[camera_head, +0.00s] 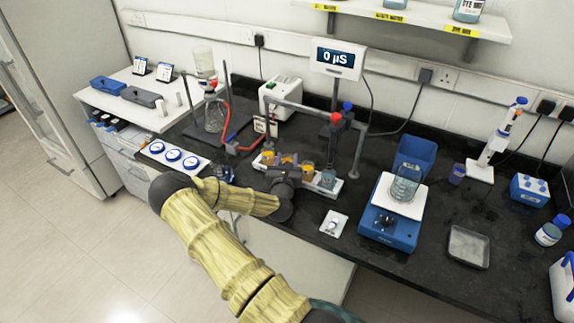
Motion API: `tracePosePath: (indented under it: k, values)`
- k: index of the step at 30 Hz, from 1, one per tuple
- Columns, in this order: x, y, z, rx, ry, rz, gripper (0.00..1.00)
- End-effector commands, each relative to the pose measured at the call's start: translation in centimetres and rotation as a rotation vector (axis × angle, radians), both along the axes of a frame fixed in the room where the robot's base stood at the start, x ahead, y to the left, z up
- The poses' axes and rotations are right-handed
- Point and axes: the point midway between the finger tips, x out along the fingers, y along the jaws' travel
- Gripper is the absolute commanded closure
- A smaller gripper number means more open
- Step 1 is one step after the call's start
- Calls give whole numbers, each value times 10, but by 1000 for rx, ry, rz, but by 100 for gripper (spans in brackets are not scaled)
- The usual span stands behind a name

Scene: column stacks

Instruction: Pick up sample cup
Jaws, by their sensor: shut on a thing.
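A row of small cups stands in a white rack (349,199) on the dark bench, under a grey metal frame. Orange cups (268,157) are at its left and middle, and a grey-blue cup (328,179) is at its right end. My gripper (287,168) is at the front of the rack's middle, shut on an orange sample cup (288,158). My wrist hides the cup's lower part and the fingertips. I cannot tell whether this cup is clear of the rack.
A blue balance (389,226) bears a glass beaker (406,183) to the right. A small white pad (333,224) lies between rack and balance. A metal frame (318,113) arches over the rack, below a "0 µS" display (336,58). A glass flask stand (213,115) is behind left.

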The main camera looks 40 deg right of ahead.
Motion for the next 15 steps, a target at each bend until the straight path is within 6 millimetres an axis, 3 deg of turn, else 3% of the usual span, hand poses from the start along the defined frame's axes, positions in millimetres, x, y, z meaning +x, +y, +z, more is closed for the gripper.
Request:
tracePosePath:
  k: [8,15]
  values:
    - [0,0,16,-1,-2,0,83]
    - [1,1,61,-1,-4,1,83]
